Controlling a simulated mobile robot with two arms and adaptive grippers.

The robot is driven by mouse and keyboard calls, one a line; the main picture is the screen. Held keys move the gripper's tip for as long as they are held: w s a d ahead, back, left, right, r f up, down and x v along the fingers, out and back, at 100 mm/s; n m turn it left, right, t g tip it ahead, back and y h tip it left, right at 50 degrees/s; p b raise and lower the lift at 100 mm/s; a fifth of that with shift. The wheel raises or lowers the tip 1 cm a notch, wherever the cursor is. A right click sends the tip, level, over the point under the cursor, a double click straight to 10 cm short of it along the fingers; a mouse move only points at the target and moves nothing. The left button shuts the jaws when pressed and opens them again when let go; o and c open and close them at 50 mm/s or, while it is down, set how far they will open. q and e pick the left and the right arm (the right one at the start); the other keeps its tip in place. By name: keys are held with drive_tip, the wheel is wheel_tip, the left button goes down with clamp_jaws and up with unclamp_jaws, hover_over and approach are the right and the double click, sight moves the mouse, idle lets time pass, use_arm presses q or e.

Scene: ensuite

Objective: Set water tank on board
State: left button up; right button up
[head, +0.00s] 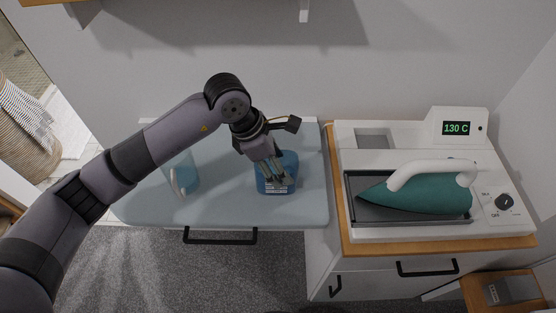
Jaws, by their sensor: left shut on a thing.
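The ironing board (230,212) is pale blue and spans the middle of the head view. The water tank (264,184), a dark blue block with a small white label, is over the right part of the board. My left gripper (277,181) reaches down from above and is shut on the tank, its fingers covering part of it. The tank looks upright and at or very close to the board surface; I cannot tell whether it touches. My right gripper is not in view.
A translucent jug (181,175) with a pale handle stands on the board, left of the tank, partly behind my arm. Right of the board, a white steam station (400,239) on a cabinet holds a teal iron (424,195); its display reads 130 C. An empty recess (375,139) is behind the iron.

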use_arm(q)
drive_tip(key=shift+f, duration=0.15)
drive_tip(key=o, duration=1.4)
drive_tip(key=shift+c, duration=0.2)
drive_tip(key=shift+r, duration=0.2)
drive_tip(key=b+v, duration=0.3)
drive_tip(key=v, duration=0.9)
drive_tip(key=shift+s+d, duration=0.1)
